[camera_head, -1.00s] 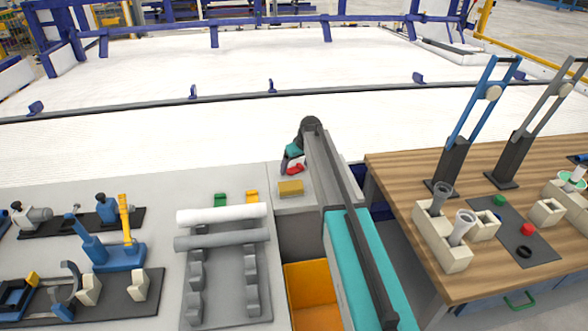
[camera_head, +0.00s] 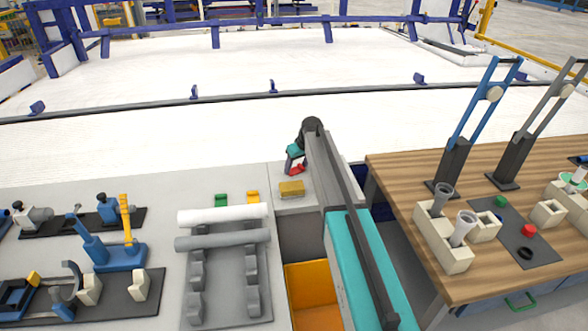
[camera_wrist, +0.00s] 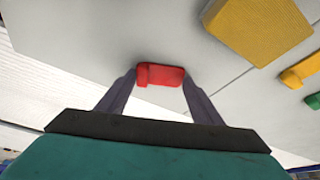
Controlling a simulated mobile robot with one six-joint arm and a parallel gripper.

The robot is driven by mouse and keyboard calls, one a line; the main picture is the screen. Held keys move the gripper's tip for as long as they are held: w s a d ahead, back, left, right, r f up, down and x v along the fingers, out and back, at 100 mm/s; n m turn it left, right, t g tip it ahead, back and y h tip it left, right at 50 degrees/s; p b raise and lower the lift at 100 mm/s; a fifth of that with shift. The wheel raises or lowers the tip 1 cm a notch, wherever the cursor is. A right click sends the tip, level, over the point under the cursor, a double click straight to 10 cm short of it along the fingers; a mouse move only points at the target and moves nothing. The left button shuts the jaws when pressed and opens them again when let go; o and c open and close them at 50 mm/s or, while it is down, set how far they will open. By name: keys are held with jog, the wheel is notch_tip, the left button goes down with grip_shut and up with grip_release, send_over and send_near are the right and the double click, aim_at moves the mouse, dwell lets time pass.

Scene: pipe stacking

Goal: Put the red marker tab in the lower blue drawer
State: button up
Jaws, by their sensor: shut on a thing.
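The red marker tab (camera_wrist: 160,75) is between the fingertips of my gripper (camera_wrist: 159,80) in the wrist view, with a grey surface behind it. In the head view the tab (camera_head: 297,168) shows as a small red patch at my gripper (camera_head: 296,163), near the back edge of the grey counter. My gripper is shut on it. A blue drawer front (camera_head: 490,312) with a green handle shows under the wooden table at the bottom right. It is cut off by the frame, and I cannot tell whether it is the lower one.
A yellow block (camera_head: 291,190) lies on the counter close to my gripper. A grey rack (camera_head: 225,285) with a white and a grey pipe stands to the left. An open orange bin (camera_head: 312,290) lies below. The wooden table (camera_head: 420,165) holds blocks, cups and upright stands.

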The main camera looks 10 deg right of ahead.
aim_at(297, 173)
notch_tip(297, 173, up, 10)
jog(key=b, duration=0.2)
dwell(0.6)
dwell(0.4)
jog(key=s+r+m+h, duration=0.1)
jog(key=s+r, duration=0.3)
jog(key=s, duration=0.9)
jog(key=s+a+r+m, duration=0.1)
jog(key=s+r+m, duration=0.2)
jog(key=s, duration=1.1)
notch_tip(297, 173, up, 2)
jog(key=shift+r+h, duration=0.25)
jog(key=shift+h, duration=0.15)
jog(key=shift+s+a, duration=0.1)
